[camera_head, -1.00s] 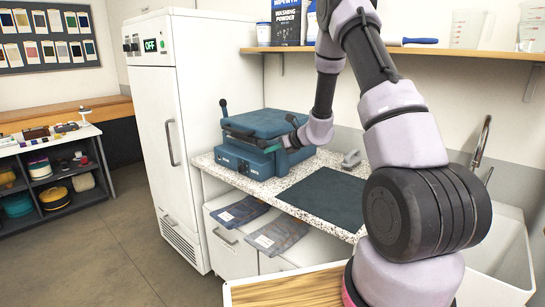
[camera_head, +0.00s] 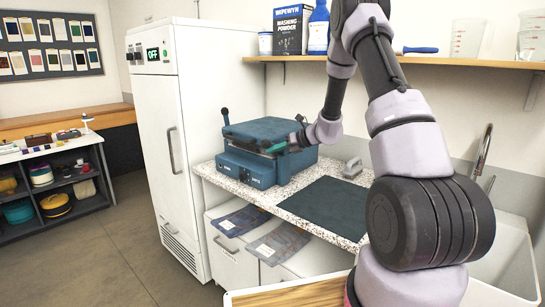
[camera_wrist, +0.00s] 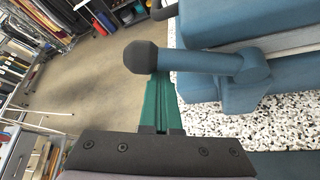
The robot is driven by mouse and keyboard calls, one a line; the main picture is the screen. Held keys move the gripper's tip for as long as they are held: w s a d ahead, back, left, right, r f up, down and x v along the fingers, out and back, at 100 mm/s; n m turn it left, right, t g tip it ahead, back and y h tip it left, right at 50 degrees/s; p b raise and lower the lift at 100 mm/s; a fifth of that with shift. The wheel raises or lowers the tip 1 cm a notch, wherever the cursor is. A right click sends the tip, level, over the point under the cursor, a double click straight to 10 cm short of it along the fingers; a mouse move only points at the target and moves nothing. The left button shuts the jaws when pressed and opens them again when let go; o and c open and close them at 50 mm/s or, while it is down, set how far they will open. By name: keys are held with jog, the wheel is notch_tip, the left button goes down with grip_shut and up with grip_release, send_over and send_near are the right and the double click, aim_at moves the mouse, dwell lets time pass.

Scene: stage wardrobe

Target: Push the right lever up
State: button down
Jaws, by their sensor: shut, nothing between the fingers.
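A blue press-like machine (camera_head: 250,172) stands on the speckled counter. Its left lever (camera_head: 225,115) stands upright with a dark knob. The right lever (camera_wrist: 200,60) shows in the wrist view as a blue bar with a dark round knob, reaching left from its pivot block on the machine's side. In the head view I cannot make out the right lever beside my gripper. My gripper (camera_head: 277,147) is at the machine's front right corner. In the wrist view its green fingers (camera_wrist: 159,92) are shut and empty, crossing under the lever near the knob; their tips are partly hidden by it.
A dark mat (camera_head: 325,203) lies on the counter (camera_head: 262,202) right of the machine, with a grey object (camera_head: 352,168) behind it. A white cabinet (camera_head: 185,140) stands close on the left. A shelf (camera_head: 400,62) with bottles and boxes runs above. A sink (camera_head: 510,250) is at right.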

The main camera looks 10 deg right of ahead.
jog(key=w+d+r+m+y, duration=0.4)
jog(key=d+r+m+y, duration=0.1)
jog(key=r+m, duration=0.1)
jog(key=shift+d+r+m+g+y, duration=0.2)
jog(key=shift+d+m+g+y, duration=0.15)
jog(key=shift+m, duration=0.25)
jog(key=shift+w, duration=0.15)
dwell(0.4)
